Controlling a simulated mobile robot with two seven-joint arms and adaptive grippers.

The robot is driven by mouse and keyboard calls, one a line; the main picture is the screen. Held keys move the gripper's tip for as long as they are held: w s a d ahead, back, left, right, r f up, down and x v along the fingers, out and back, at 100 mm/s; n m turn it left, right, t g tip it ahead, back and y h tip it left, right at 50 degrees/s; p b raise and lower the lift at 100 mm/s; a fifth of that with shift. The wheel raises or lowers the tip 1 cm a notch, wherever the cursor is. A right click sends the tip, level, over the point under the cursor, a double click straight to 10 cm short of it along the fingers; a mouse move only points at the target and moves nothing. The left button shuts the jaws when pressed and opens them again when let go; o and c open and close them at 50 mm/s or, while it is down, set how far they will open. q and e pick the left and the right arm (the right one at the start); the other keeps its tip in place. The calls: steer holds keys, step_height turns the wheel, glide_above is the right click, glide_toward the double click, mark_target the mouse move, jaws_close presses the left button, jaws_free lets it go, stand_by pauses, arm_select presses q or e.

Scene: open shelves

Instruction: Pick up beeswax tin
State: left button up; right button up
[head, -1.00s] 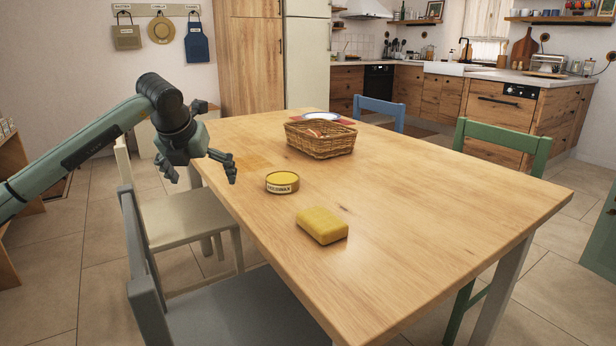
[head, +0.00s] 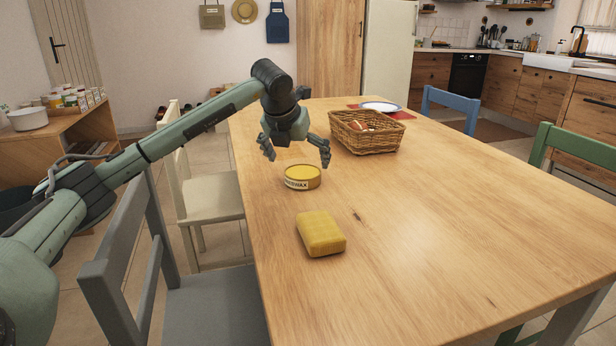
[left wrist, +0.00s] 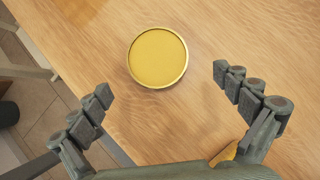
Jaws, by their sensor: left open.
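The beeswax tin (head: 302,177) is a low round tin with a yellow top and a label on its side. It stands on the wooden table near the left edge. My left gripper (head: 294,158) is open and empty, above and just behind the tin in the head view, with its fingers spread. In the left wrist view the tin (left wrist: 158,57) lies beyond the gap between the open fingers (left wrist: 163,88), apart from both. My right gripper is not in view.
A yellow sponge-like block (head: 320,233) lies on the table in front of the tin. A wicker basket (head: 366,132) stands behind to the right, with a plate (head: 380,107) beyond it. Chairs (head: 209,200) line the left edge. The table's right side is clear.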

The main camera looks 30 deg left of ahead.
mark_target(301, 173)
arm_select(q)
steer(key=x, duration=0.5)
steer(key=shift+a+f, duration=0.2)
steer(key=shift+f, duration=0.15)
steer(key=shift+w+r, duration=0.1)
steer(key=c, duration=1.7)
